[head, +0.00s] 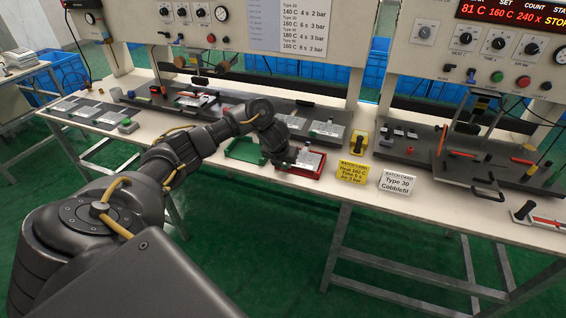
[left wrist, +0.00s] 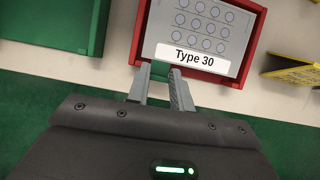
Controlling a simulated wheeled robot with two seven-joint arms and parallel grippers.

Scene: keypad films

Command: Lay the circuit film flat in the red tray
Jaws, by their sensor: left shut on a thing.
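The circuit film (left wrist: 205,28) is a grey sheet with rows of round keys and a white "Type 30" label at its near edge. It lies within the outline of the red tray (left wrist: 259,27) in the left wrist view; I cannot tell whether it rests on the tray floor. My right gripper is not in view.
A green tray (head: 243,150) stands just left of the red one. A yellow batch card (head: 352,171) and a white batch card (head: 397,183) stand to the right. Press fixtures and control panels line the back of the white table. The table's front edge is close to the trays.

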